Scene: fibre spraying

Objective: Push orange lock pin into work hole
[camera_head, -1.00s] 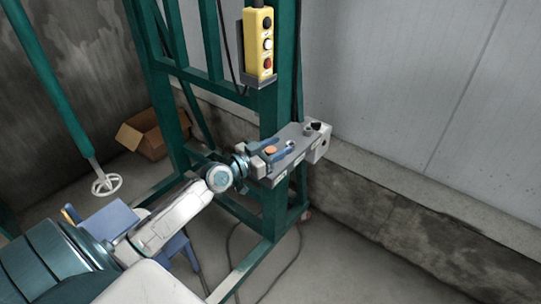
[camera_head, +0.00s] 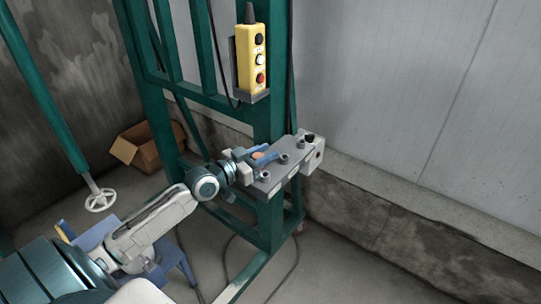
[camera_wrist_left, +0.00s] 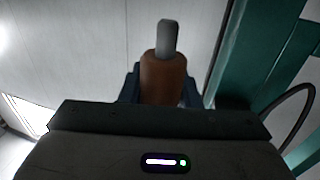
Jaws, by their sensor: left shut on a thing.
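The orange lock pin (camera_head: 257,155) is held between the blue fingers of my left gripper (camera_head: 259,157). In the left wrist view the pin (camera_wrist_left: 163,80) is a thick orange-brown cylinder with a narrower grey end pointing away from the gripper. The grey mounting plate (camera_head: 285,173) carries several dark round holes or sockets on its top. In the head view my left gripper overlaps the plate's left end; the height of the pin above it cannot be told. No work hole shows in the wrist view. My right gripper is out of view.
The plate is on a green steel frame (camera_head: 268,120). A yellow button box (camera_head: 251,58) hangs above it. A cardboard box (camera_head: 137,148) and a white handwheel (camera_head: 101,199) are at the left. A grey wall and ledge lie behind, with open floor at lower right.

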